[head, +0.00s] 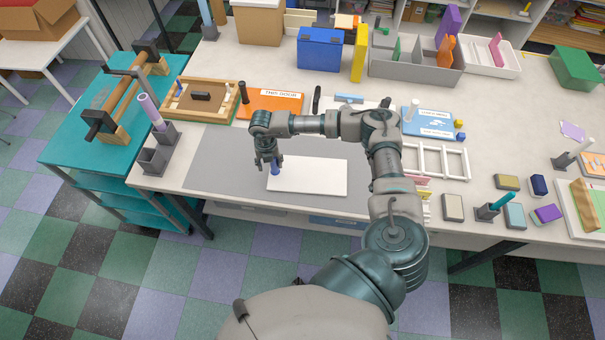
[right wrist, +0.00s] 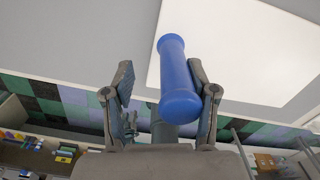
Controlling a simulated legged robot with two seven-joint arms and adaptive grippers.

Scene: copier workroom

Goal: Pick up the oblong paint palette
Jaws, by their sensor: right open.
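My right gripper (head: 268,160) is open and points down over the white board on the mat. In the right wrist view the open fingers (right wrist: 162,80) stand on either side of a blue cylinder (right wrist: 181,72) with flared ends. The right finger looks very near it; I cannot tell whether it touches. In the head view the blue cylinder (head: 275,168) stands at the board's left end. A small flat lilac plate (head: 572,130) lies at the far right and may be the paint palette; I cannot tell for sure. My left gripper is not in view.
The white board (head: 320,178) lies on a grey mat (head: 215,170). A teal cart (head: 70,145) stands left. A grey divided bin (head: 405,70), blue box (head: 319,50) and orange board (head: 268,104) lie behind. Small blocks (head: 453,207) crowd the right front. The mat's left part is clear.

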